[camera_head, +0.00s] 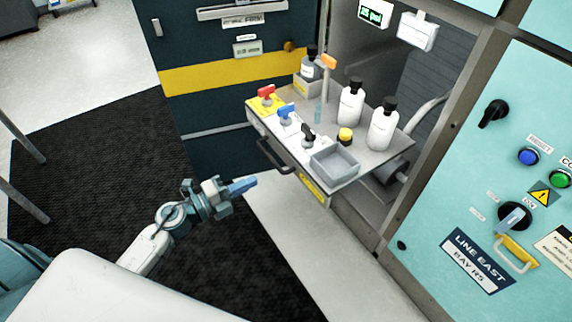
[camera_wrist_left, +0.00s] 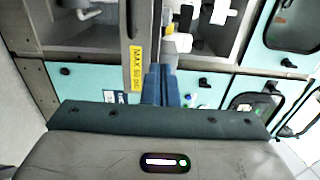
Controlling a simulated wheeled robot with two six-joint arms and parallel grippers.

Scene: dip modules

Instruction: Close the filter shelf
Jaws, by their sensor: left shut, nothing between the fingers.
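The filter shelf (camera_head: 292,97) is pulled out of the cabinet bay in the head view. Bottles, coloured valve handles and a grey tray stand on it. Its front has a dark bar handle (camera_head: 275,158) and a yellow label. In the left wrist view the shelf's front edge with the yellow label (camera_wrist_left: 136,70) runs up the picture, just beyond the fingers. My left gripper (camera_head: 250,183) is shut and empty. It is in front of the shelf, near and slightly below the handle; I cannot tell whether it touches. It also shows in the left wrist view (camera_wrist_left: 161,72). My right gripper is not in view.
A dark cabinet door with a yellow stripe (camera_head: 232,73) stands to the left of the shelf. A teal control panel (camera_head: 480,190) with buttons and a switch is on the right. White bottles (camera_head: 382,128) stand upright on the shelf. The floor before the shelf is clear.

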